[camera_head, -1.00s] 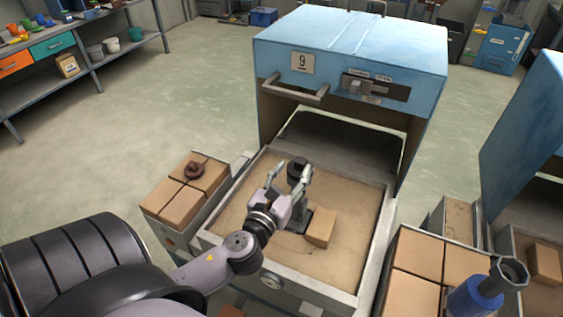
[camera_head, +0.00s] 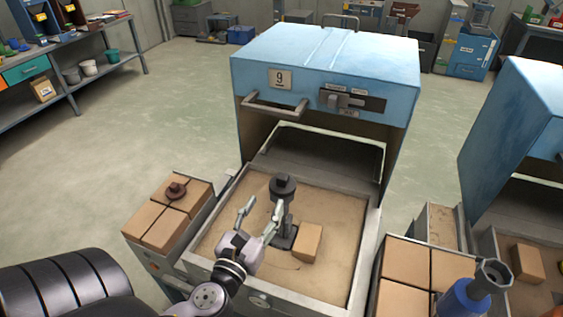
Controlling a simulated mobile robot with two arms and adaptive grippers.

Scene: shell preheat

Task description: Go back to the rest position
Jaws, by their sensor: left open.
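My left gripper (camera_head: 259,218) is open and empty over the tray of the blue furnace, its fingers pointing away from me. Just right of its fingers, a dark metal piece with a round top (camera_head: 283,187) stands upright on a flat base in the tray. I see a gap at its upper part; I cannot tell whether a finger touches its lower part. A tan brick (camera_head: 307,242) lies beside its base. My right gripper is not in view.
The blue furnace number 9 (camera_head: 325,65) has its hood raised behind the sandy tray (camera_head: 335,285). Tan blocks with a brown knobbed piece (camera_head: 177,190) stand left. More blocks (camera_head: 405,262) and a blue bottle-like object (camera_head: 465,298) stand right. A second blue furnace (camera_head: 515,120) is at the right edge.

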